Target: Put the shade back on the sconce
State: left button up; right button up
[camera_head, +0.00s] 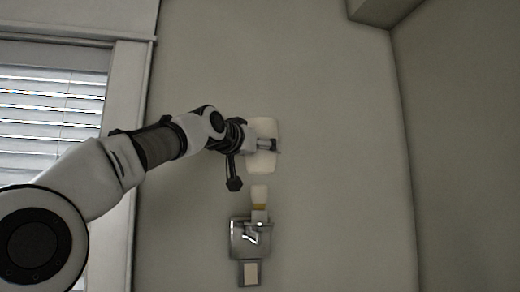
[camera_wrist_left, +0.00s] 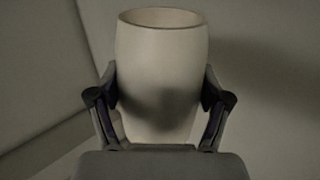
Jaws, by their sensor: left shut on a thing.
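The shade (camera_head: 262,130) is a cream, barrel-shaped tube, upright in the head view. My left gripper (camera_head: 268,146) is shut on it around its middle. In the left wrist view the shade (camera_wrist_left: 158,75) stands between the two fingers of the left gripper (camera_wrist_left: 158,105), its open rim at the top. The sconce (camera_head: 249,238) is a shiny metal fixture on the wall, with a pale bulb (camera_head: 260,193) pointing up from it. The shade is above the bulb in the picture, with a small gap between them. My right gripper is not in view.
A window with blinds (camera_head: 52,110) and a pale frame (camera_head: 120,180) is at the left. A small plate with a pale centre (camera_head: 250,273) is below the sconce. The wall around the shade is bare, with a corner at the right.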

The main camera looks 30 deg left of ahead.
aim_at(260, 173)
pick_arm(q)
jog(key=f+b, duration=0.1)
jog(key=w+a+f, duration=0.1)
jog(key=f, duration=0.1)
jog(key=w+f+b, duration=0.1)
jog(key=f, duration=0.1)
jog(key=shift+w+a+f+b, duration=0.15)
jog(key=shift+a+b, duration=0.15)
jog(key=shift+a, duration=0.1)
jog(key=shift+s+d+f+b, duration=0.15)
jog(key=shift+s+f+b, duration=0.1)
jog(key=shift+b, duration=0.15)
jog(key=shift+s+d+f+b, duration=0.45)
jog(key=shift+s+b, duration=0.1)
jog(key=shift+b, duration=0.1)
jog(key=shift+f+b, duration=0.3)
jog(key=shift+b, duration=0.05)
jog(key=shift+w+a+f+b, duration=0.25)
jog(key=shift+f+b, duration=0.25)
jog(key=shift+f, duration=0.15)
jog(key=shift+w+a+f+b, duration=0.1)
jog(key=shift+w+f+b, duration=0.1)
jog(key=shift+f+b, duration=0.35)
jog(key=shift+f, duration=0.25)
jog(key=shift+s+d+b, duration=0.2)
jog(key=shift+s+b, duration=0.05)
jog(key=shift+b, duration=0.1)
jog(key=shift+w+a+f, duration=0.1)
jog(key=shift+w+a, duration=0.05)
